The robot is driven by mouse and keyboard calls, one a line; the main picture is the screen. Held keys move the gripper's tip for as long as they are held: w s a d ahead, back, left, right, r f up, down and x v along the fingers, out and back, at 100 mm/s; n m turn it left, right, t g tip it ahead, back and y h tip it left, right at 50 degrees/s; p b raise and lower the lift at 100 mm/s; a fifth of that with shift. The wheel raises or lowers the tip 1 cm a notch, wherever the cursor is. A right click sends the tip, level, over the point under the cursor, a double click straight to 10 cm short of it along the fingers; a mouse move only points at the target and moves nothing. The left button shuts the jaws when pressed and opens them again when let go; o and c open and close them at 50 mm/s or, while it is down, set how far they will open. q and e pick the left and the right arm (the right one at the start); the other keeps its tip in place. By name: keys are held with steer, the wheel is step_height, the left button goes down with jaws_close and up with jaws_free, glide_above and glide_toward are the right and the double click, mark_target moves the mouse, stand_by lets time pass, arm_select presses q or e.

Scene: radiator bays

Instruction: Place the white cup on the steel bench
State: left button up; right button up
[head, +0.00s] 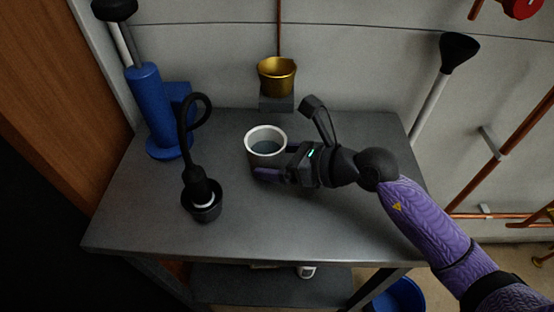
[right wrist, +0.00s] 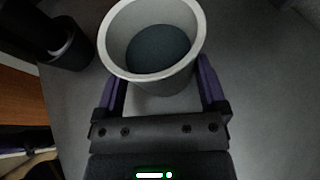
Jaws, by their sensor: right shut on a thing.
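The white cup (head: 266,140) is upright at the middle of the steel bench (head: 240,230), with a dark grey-blue inside. My right gripper (head: 268,160) reaches it from the right and is shut on it. In the right wrist view the cup (right wrist: 155,78) sits between the two purple fingers of the gripper (right wrist: 160,85). I cannot tell whether the cup's base touches the bench top or is slightly above it. My left gripper is not in view.
A black cup-shaped holder with a looped handle (head: 203,205) stands left of the cup. A blue pump-like tool (head: 155,110) stands at the back left. A brass cup (head: 277,76) hangs behind on the wall. A plunger (head: 440,75) leans at right. The bench front is clear.

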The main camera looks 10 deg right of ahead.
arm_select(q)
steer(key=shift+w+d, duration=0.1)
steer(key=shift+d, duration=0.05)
arm_select(e)
steer(key=shift+f, duration=0.15)
steer(key=o, duration=1)
steer(key=shift+r, duration=0.3)
steer(key=p+v, duration=0.2)
steer(key=v, duration=0.8)
steer(key=shift+s+d+r, duration=0.1)
steer(key=shift+s+d, duration=0.15)
steer(key=shift+s, duration=0.05)
steer(key=shift+s+d+r, duration=0.25)
steer(key=shift+s+d, duration=0.05)
steer(key=shift+d, duration=0.1)
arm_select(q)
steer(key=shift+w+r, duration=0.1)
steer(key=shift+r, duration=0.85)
